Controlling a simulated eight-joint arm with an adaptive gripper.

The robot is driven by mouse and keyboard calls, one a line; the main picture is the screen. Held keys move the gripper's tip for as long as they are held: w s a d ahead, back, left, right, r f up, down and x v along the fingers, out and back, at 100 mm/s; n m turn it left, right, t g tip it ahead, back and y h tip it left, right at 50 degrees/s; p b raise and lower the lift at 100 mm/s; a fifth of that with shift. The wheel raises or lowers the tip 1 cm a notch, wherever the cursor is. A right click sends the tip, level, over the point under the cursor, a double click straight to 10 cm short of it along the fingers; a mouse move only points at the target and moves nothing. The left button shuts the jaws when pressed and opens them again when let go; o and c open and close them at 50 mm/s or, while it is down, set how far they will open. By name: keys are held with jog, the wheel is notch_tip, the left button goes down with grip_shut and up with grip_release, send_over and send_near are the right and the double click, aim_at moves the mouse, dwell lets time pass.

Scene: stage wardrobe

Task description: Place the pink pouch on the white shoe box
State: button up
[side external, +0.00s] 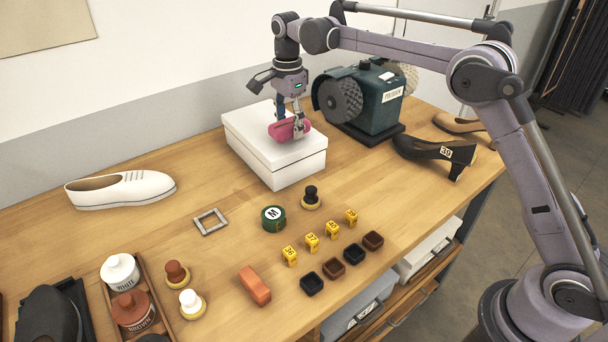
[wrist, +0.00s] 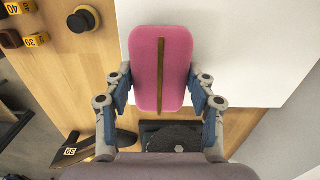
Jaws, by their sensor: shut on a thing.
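The pink pouch (side external: 287,130) is between the fingers of my gripper (side external: 290,122) at the white shoe box. In the wrist view the pouch (wrist: 161,70) shows a brown strip down its middle, and my gripper (wrist: 160,97) has one finger against each long side. The white shoe box (side external: 282,169) stands closed on the wooden bench. It also shows in the wrist view (wrist: 240,60), below and beyond the pouch. The pouch is over the lid; I cannot tell whether it touches it.
A green polisher machine (side external: 372,100) stands right behind the box. A black heeled shoe (side external: 435,152) is to the right, a white shoe (side external: 120,189) to the left. A dark-knobbed brush (side external: 311,198), a green tin (side external: 273,218) and yellow number tags (side external: 312,242) lie in front.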

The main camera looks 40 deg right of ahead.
jog(key=shift+f, duration=0.75)
jog(key=shift+f, duration=0.1)
jog(key=o, duration=1.2)
jog(key=shift+o, duration=0.2)
